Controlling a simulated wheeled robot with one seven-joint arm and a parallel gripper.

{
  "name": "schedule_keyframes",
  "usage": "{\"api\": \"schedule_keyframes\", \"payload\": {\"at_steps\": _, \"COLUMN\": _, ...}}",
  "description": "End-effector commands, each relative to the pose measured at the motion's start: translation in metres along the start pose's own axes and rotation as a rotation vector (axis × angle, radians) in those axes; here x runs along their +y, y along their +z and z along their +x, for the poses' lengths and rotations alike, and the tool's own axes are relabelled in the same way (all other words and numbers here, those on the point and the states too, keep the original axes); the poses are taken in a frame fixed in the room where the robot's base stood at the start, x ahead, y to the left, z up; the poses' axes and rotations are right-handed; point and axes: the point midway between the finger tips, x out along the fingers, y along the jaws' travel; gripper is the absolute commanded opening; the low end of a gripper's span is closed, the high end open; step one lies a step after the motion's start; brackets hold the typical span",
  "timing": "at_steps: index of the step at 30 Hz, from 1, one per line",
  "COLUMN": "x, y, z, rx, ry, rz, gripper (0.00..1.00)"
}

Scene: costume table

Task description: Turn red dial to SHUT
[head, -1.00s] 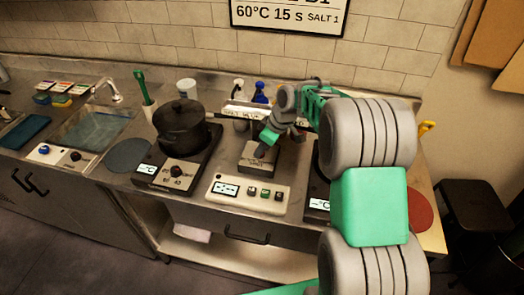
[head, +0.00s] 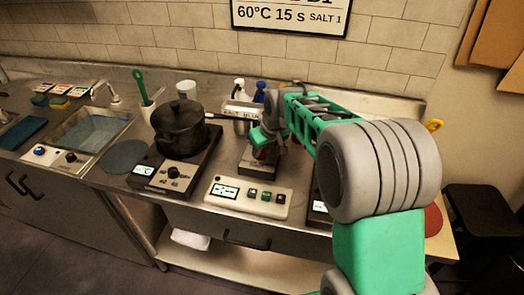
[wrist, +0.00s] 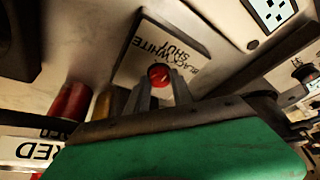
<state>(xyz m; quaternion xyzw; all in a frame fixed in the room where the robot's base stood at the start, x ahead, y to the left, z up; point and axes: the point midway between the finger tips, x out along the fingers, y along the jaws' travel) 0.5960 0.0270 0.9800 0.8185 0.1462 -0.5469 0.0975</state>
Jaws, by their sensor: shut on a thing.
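The red dial (wrist: 159,75) sits on a plate (wrist: 150,50) marked BLACK, WHITE and SHUT in the wrist view. My gripper (wrist: 161,88) has its two grey fingers on either side of the dial and is shut on it. I cannot tell which word the dial points to. In the head view my gripper (head: 264,150) is over the small dark box (head: 257,170) on the counter, and a bit of red shows there. The fingers and green hand hide much of the box.
A white panel (head: 225,201) with a display and several buttons lies in front of the box. A black pot (head: 180,128) on a hotplate (head: 150,185) stands to the left. In the wrist view a red cylinder (wrist: 72,101) stands near a sign reading RED (wrist: 35,152).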

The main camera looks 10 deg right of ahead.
Motion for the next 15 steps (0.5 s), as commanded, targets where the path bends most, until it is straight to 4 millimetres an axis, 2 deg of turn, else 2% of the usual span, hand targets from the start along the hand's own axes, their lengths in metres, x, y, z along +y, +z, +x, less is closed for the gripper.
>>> {"api": "schedule_keyframes", "payload": {"at_steps": 9, "x": 0.0001, "y": -0.0012, "z": -0.0009, "rx": 0.003, "ry": 0.001, "rz": 0.001, "gripper": 0.00}}
{"api": "schedule_keyframes", "payload": {"at_steps": 10, "x": 0.0001, "y": -0.0012, "z": -0.0009, "rx": 0.003, "ry": 0.001, "rz": 0.001, "gripper": 0.29}}
{"api": "schedule_keyframes", "payload": {"at_steps": 15, "x": 0.0001, "y": -0.0008, "z": -0.0007, "rx": 0.002, "ry": 0.001, "rz": 0.000, "gripper": 0.43}}
